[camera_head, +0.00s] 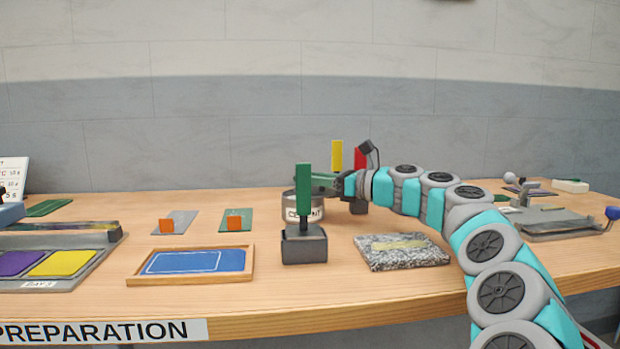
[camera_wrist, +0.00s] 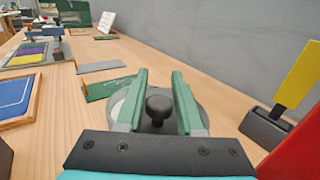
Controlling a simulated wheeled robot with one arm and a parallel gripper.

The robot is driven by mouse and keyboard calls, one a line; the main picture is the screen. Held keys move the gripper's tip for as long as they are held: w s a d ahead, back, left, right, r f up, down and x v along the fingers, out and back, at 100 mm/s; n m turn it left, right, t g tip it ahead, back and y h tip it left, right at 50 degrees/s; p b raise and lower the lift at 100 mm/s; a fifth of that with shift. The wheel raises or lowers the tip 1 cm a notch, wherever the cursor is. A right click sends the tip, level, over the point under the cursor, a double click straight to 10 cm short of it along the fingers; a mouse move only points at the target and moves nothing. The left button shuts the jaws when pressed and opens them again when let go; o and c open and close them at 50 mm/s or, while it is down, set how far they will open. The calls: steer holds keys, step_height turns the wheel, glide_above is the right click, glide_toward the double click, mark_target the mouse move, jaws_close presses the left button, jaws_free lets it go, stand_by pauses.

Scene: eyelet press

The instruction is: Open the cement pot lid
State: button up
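The cement pot (camera_head: 290,213) is a pale round tin with a label, standing on the bench behind a dark block with a green upright. Its grey lid (camera_wrist: 205,112) with a black knob (camera_wrist: 159,106) shows in the wrist view, and the lid appears to be on the pot. My gripper (camera_wrist: 158,88) is open, with its green fingers on either side of the knob and gaps between them and it. In the head view my gripper (camera_head: 318,182) reaches over the pot from the right and hides part of its top.
A dark block with a green upright (camera_head: 304,246) stands in front of the pot. Yellow (camera_head: 337,155) and red (camera_head: 360,158) uprights stand behind. A speckled stone slab (camera_head: 400,262) lies right, a blue framed tray (camera_head: 133,279) front left.

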steer(key=o, duration=0.3)
steer(key=shift+o, duration=0.2)
steer(key=shift+v, duration=3.9)
